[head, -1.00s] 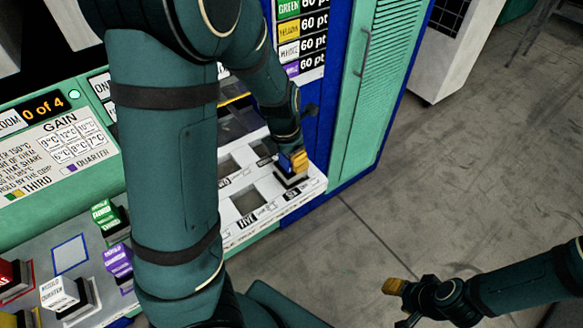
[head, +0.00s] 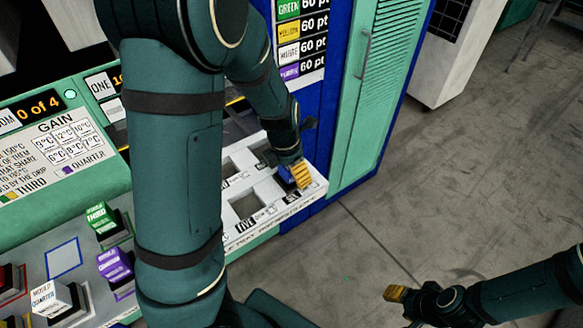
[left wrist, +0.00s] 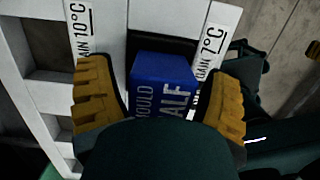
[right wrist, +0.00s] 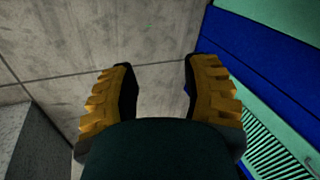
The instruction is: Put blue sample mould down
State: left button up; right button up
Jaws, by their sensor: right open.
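The blue sample mould (left wrist: 162,85), a small block with white "MOULD HALF" lettering, stands at a dark slot of the white slotted rack between the "10°C" and "7°C" labels. In the head view the mould (head: 286,175) shows partly behind the finger, near the rack's right end. My left gripper (head: 298,174) is open around it. In the left wrist view its yellow fingers (left wrist: 162,98) stand either side of the mould with gaps. The mould's underside is hidden. My right gripper (right wrist: 162,95) is open and empty over the floor, at the lower right of the head view (head: 398,294).
The white rack (head: 262,222) has empty square openings beside the mould. Green, purple and white-topped moulds (head: 117,268) stand on the grey panel at lower left. A blue and green cabinet (head: 365,95) rises right of the rack. The floor at right is clear.

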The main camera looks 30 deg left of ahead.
pick_arm(q)
jog(key=r+p, duration=0.2)
jog(key=r, duration=0.1)
jog(key=s+r+p, duration=0.1)
jog(key=r+p, duration=0.2)
jog(key=r, duration=0.1)
jog(key=r+p, duration=0.2)
jog(key=r, duration=0.2)
jog(key=shift+s+a+r, duration=0.1)
jog(key=shift+s+a, duration=0.1)
jog(key=shift+a, duration=0.1)
jog(key=shift+s+r+p, duration=0.1)
jog(key=shift+r+p, duration=0.35)
jog(key=shift+r, duration=0.05)
